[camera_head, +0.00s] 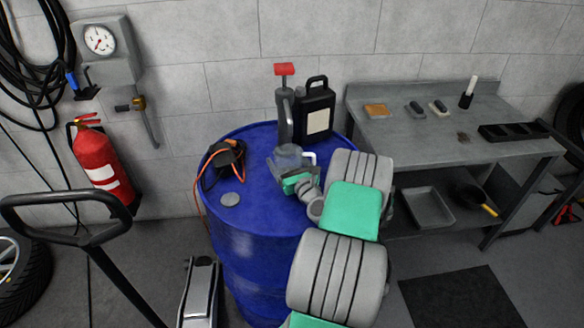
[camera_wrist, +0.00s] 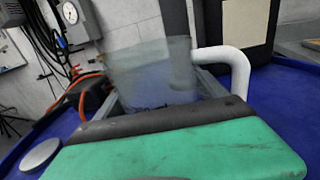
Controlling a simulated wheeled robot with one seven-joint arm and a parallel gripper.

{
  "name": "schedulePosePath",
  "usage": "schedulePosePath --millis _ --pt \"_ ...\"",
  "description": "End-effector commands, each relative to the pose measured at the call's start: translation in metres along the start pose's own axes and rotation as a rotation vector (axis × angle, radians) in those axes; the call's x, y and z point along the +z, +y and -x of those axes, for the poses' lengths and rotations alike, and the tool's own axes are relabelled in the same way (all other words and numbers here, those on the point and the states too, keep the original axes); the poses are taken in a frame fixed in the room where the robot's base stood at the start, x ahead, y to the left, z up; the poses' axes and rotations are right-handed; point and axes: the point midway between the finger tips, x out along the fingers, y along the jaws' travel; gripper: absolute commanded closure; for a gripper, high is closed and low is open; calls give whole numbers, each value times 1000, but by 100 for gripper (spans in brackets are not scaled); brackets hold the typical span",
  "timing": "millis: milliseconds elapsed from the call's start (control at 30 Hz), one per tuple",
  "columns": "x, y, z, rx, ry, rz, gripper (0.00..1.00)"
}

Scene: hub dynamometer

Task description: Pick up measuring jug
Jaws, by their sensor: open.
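The measuring jug (camera_head: 287,157) is a clear, bluish vessel with a white handle, standing on top of the blue drum (camera_head: 262,250). In the wrist view the jug (camera_wrist: 150,75) is upright just beyond the green and black gripper body, with its white handle (camera_wrist: 236,68) on the right side. My gripper (camera_head: 283,170) is open and reaches to the jug from the front right. The jug appears to be between or very close to the fingers, whose tips are partly hidden, so contact cannot be told.
Behind the jug stand a black canister (camera_head: 314,112) and a grey pump with a red handle (camera_head: 284,105). An orange-corded black tool (camera_head: 226,160) and a grey disc (camera_head: 230,199) lie to its left. A grey workbench (camera_head: 425,135) is on the right.

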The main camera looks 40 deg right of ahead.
Motion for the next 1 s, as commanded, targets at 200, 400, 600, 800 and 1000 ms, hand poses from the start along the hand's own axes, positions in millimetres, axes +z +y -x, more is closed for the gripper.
schedulePosePath --millis 200,400,600,800,1000 --pt "0 0 0 0 0 0 34" --pt "0 0 0 0 0 1 50" --pt "0 0 0 0 0 1 66" --pt "0 0 0 0 -1 1 82" --pt "1 0 0 0 -1 1 82"
